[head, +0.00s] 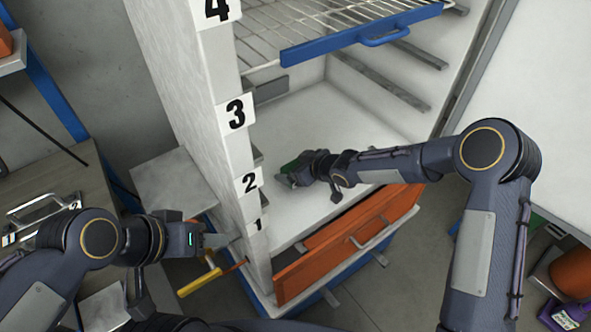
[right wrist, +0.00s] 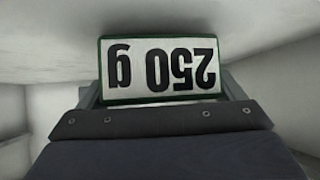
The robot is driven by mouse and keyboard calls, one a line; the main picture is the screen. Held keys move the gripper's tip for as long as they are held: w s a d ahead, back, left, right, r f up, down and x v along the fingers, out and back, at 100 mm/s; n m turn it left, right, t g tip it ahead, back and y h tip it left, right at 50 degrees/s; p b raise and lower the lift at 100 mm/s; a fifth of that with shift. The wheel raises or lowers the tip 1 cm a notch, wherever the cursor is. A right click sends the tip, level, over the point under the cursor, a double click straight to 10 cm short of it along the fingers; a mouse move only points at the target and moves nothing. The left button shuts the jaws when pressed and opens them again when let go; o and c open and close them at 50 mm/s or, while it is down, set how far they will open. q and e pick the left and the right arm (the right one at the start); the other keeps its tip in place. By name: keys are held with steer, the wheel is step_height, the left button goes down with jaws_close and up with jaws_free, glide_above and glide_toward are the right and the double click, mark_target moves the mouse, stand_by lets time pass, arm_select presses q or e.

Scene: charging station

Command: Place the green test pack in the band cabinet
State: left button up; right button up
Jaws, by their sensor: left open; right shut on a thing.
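The green test pack (head: 291,164) is a small green block inside the white cabinet (head: 310,113). In the right wrist view the pack (right wrist: 160,68) shows a white label reading "250 g", upside down, with a green rim. My right gripper (head: 293,177) is shut on the pack, low in the cabinet and over its white floor. I cannot tell whether the pack touches the floor. The cabinet post carries number plates 4, 3, 2 and 1. My left gripper (head: 217,241) is open and empty, left of the post near plate 1.
A wire shelf with a blue front (head: 360,38) sits above, near plate 4. An orange drawer front (head: 350,240) is below the cabinet opening. A yellow handle (head: 200,282) is below my left gripper. An orange container and a purple bottle (head: 566,315) stand at the lower right.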

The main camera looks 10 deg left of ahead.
steer(key=shift+f, duration=0.5)
steer(key=shift+f, duration=0.1)
steer(key=o, duration=0.9)
steer(key=p+v, duration=0.1)
steer(key=v, duration=1.1)
steer(key=shift+p, duration=0.35)
